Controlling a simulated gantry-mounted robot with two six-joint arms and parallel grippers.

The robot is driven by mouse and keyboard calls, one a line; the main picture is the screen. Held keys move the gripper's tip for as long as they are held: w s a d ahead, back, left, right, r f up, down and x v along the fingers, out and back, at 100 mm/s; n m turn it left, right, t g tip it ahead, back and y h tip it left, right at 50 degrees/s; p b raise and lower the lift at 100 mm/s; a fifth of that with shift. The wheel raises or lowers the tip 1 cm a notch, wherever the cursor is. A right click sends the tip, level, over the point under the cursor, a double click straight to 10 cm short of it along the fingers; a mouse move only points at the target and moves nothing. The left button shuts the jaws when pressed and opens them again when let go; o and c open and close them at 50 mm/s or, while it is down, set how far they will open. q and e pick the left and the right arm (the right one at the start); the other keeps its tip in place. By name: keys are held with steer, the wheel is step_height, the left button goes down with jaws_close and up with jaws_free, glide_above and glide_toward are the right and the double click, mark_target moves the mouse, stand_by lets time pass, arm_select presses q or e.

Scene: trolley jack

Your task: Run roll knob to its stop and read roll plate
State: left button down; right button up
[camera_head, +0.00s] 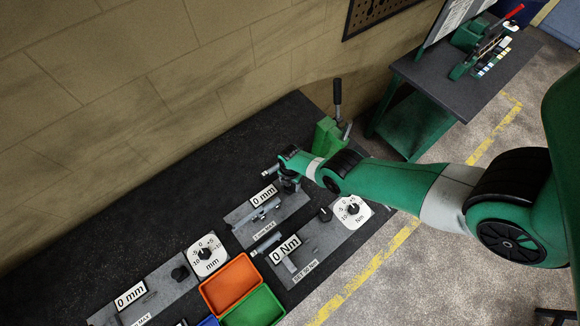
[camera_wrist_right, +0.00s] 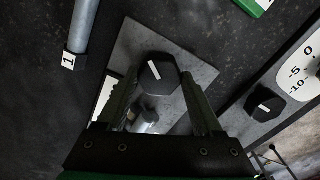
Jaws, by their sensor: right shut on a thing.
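My right gripper (camera_head: 289,184) comes in from the right and reaches down over the grey plate (camera_head: 242,222) with a "0 mm" label. In the right wrist view its fingers (camera_wrist_right: 160,85) are shut on a black faceted knob (camera_wrist_right: 160,74) with a white mark, on a grey plate (camera_wrist_right: 197,72). The gripper hides that knob in the head view. I cannot read which plate is named roll. Another grey plate (camera_head: 318,243) has a "0 Nm" label, a black knob (camera_head: 325,214) and a white Nm dial (camera_head: 351,211). My left gripper is not in view.
At lower left is another "0 mm" plate (camera_head: 160,287) with a knob (camera_head: 180,273) and mm dial (camera_head: 207,254). An orange tray (camera_head: 229,285) and green tray (camera_head: 255,308) stand beside it. A green lever device (camera_head: 328,133) stands behind the gripper. The bench's back left is clear.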

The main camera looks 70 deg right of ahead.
steer(key=m, duration=1.3)
steer(key=shift+a+m, duration=0.1)
steer(key=shift+m, duration=0.2)
steer(key=m, duration=1.2)
steer(key=shift+m, duration=0.4)
steer(key=m, duration=1.3)
steer(key=shift+m, duration=0.3)
steer(key=m, duration=0.6)
steer(key=shift+w, duration=0.1)
steer(key=m, duration=0.6)
steer(key=shift+m, duration=0.3)
